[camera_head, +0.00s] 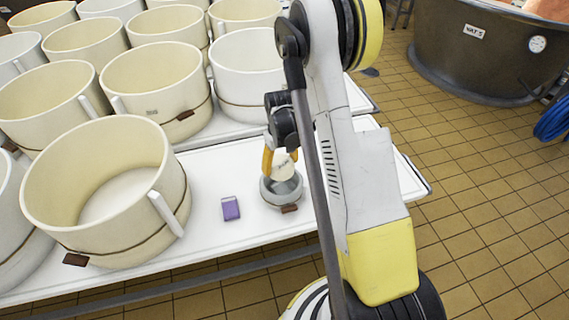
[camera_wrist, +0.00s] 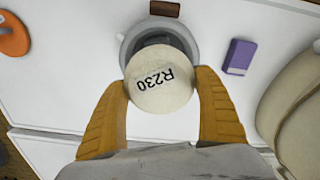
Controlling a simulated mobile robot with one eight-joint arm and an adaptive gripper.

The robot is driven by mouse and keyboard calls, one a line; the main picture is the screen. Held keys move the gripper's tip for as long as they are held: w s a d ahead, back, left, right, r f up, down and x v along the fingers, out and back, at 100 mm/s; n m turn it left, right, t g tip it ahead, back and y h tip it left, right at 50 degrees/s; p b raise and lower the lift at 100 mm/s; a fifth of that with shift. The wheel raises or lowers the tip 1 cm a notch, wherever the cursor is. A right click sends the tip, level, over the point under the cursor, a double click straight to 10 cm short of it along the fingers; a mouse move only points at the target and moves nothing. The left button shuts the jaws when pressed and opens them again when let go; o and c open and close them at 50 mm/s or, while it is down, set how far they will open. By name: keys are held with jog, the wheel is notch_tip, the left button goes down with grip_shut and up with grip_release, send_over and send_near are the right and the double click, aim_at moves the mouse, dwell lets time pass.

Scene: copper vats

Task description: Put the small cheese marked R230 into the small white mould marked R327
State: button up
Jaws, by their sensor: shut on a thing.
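The small round cream cheese (camera_wrist: 160,84) is marked R230 in the wrist view. My gripper (camera_wrist: 161,92) is shut on it, one yellow-orange finger at each side. The small white mould (camera_wrist: 127,50) is a round open cup on the white table. In the wrist view the cheese overlaps the mould's near part and hides some of its dark inside. In the head view the cheese (camera_head: 284,166) is over the mould (camera_head: 268,194), its lower edge close to the rim. I cannot tell whether they touch. A brown tag (camera_head: 289,209) is on the mould; its mark is unreadable.
A purple box (camera_head: 230,208) lies on the white table (camera_head: 215,247) left of the mould. Large cream moulds (camera_head: 125,245) crowd the table's left and back. An orange disc (camera_wrist: 12,36) lies at the wrist view's left. A dark vat (camera_head: 485,50) stands back right.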

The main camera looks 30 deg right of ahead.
jog(key=shift+f+b, duration=0.85)
jog(key=shift+f, duration=1.4)
jog(key=shift+s, duration=0.1)
jog(key=o, duration=1.4)
jog(key=shift+c, duration=0.2)
notch_tip(320, 180, up, 12)
jog(key=shift+r, duration=0.2)
jog(key=s+a+r+t, duration=0.2)
jog(key=s+a+r, duration=0.15)
jog(key=r, duration=0.35)
jog(key=s+a+r+t, duration=0.1)
jog(key=s+a+r, duration=0.2)
jog(key=a+r, duration=0.35)
jog(key=s+a+r+t, duration=0.2)
jog(key=s, duration=0.3)
jog(key=s+a+r+t, duration=0.2)
jog(key=s+a+r, duration=0.1)
jog(key=s, duration=0.3)
jog(key=shift+s+a, duration=0.25)
